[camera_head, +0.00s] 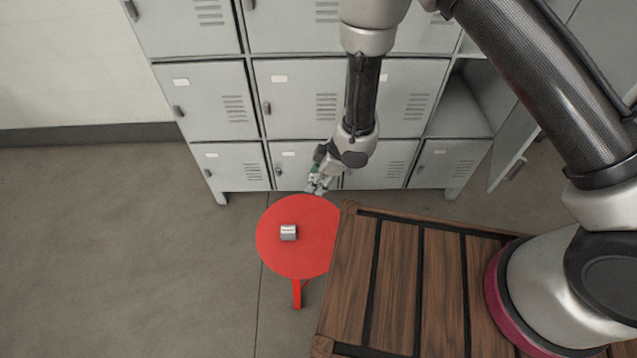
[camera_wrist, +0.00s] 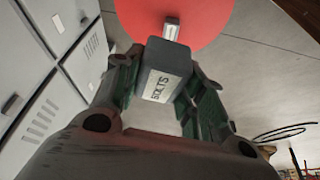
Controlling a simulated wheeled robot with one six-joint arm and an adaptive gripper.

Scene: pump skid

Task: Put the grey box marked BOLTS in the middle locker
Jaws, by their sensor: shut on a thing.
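The grey box marked BOLTS (camera_wrist: 165,72) is between the fingers of my gripper (camera_wrist: 163,85) in the wrist view, its lettered face toward the camera. My gripper is shut on it. In the head view my gripper (camera_head: 318,184) hangs in front of the lower lockers, just beyond the red stool's far edge; the box is hard to make out there. The middle locker (camera_head: 460,108) of the right-hand column stands open and looks empty. Its door (camera_head: 513,160) is swung out to the right.
Closed grey lockers (camera_head: 205,100) fill the wall to the left. The floor at left is clear.

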